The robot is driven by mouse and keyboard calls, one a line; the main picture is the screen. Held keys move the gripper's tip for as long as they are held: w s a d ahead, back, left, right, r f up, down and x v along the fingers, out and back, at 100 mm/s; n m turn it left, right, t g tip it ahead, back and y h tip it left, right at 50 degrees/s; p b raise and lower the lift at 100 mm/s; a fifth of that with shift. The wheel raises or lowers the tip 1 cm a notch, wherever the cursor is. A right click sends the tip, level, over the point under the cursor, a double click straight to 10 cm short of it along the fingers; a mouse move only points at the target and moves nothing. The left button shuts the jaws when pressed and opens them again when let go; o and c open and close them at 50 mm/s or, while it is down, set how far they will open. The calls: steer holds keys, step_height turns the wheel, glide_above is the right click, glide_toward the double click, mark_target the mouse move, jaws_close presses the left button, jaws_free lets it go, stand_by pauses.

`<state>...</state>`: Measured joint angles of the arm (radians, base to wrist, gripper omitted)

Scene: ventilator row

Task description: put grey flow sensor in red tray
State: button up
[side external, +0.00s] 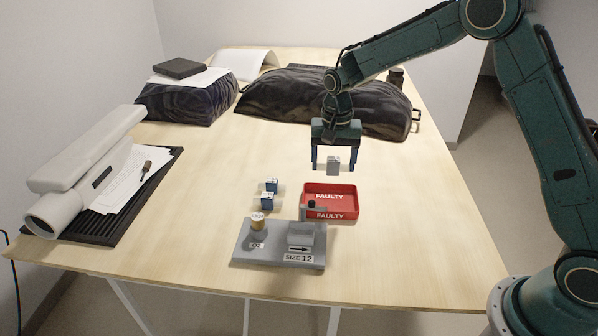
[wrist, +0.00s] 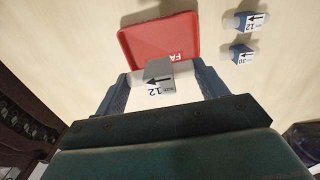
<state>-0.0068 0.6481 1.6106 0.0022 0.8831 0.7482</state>
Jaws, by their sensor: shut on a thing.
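The grey flow sensor (side external: 333,166) is a small block with a white label, and the wrist view shows the label reading 12 with an arrow (wrist: 158,78). My gripper (side external: 334,170) is shut on it and holds it above the table, just behind the red tray. In the wrist view the sensor sits between the two fingers of my gripper (wrist: 162,82). The red tray (side external: 348,187) is marked FAULTY and looks empty in the parts I see. In the wrist view the sensor and fingers hide part of the tray (wrist: 134,42).
Two blue-bodied sensors (side external: 267,201) stand left of the tray. Dark bags (side external: 300,95) lie behind.

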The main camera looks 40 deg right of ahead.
step_height(320, 180, down, 5)
stand_by(0.3)
steer(key=shift+f, duration=2.1)
steer(key=shift+f, duration=0.6)
steer(key=o, duration=0.9)
steer(key=shift+o, duration=0.3)
steer(key=shift+r, duration=0.15)
step_height(320, 180, up, 12)
steer(key=shift+r, duration=0.45)
